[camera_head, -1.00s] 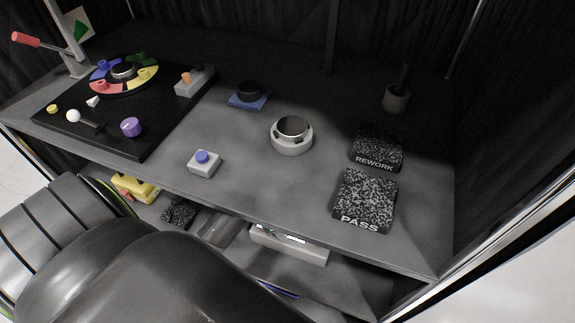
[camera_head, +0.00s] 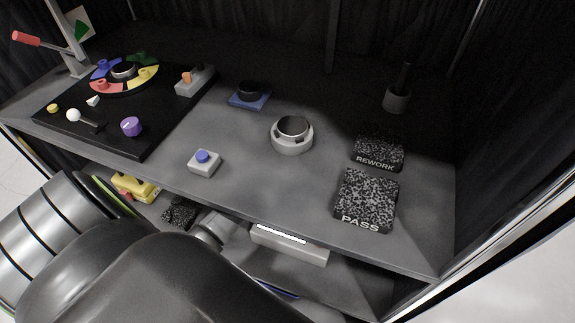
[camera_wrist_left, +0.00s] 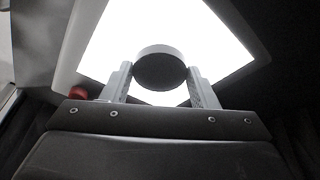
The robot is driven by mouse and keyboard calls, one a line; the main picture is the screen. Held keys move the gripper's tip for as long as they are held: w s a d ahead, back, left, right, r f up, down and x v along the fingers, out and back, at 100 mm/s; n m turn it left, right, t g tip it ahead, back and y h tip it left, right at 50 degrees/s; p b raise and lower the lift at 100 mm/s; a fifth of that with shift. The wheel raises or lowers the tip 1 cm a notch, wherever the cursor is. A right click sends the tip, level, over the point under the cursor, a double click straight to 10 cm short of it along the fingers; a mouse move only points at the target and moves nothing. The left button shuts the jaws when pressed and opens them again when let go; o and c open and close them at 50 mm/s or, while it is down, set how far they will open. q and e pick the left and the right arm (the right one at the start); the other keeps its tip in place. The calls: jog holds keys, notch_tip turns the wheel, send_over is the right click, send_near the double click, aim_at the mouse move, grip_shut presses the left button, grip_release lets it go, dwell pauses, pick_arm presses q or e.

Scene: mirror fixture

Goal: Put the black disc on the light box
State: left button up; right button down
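The black disc (camera_wrist_left: 160,72) shows in the left wrist view between the two fingertips of my left gripper (camera_wrist_left: 160,76), which appear to touch its sides. Behind it is the bright white face of the light box (camera_wrist_left: 225,45). I cannot tell whether the disc touches that face. In the head view the light box (camera_head: 290,246) is on the lower shelf, with a lit white strip along its top. My left arm fills the lower left there and its gripper is hidden below the tabletop. My right gripper is in neither view.
The grey tabletop (camera_head: 250,190) overhangs the shelf. On it are a blue-button box (camera_head: 204,163), a round grey holder (camera_head: 292,136), and PASS (camera_head: 366,196) and REWORK (camera_head: 377,152) blocks. A yellow object (camera_head: 136,187) is left on the shelf. A red object (camera_wrist_left: 78,93) shows in the wrist view.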

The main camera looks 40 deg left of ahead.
pick_arm(q)
jog(key=o, duration=0.4)
jog(key=shift+o, duration=0.2)
jog(key=shift+r, duration=0.45)
jog(key=s+a, duration=0.8)
jog(key=s, duration=0.1)
jog(key=shift+a+r, duration=0.15)
jog(key=shift+r, duration=0.05)
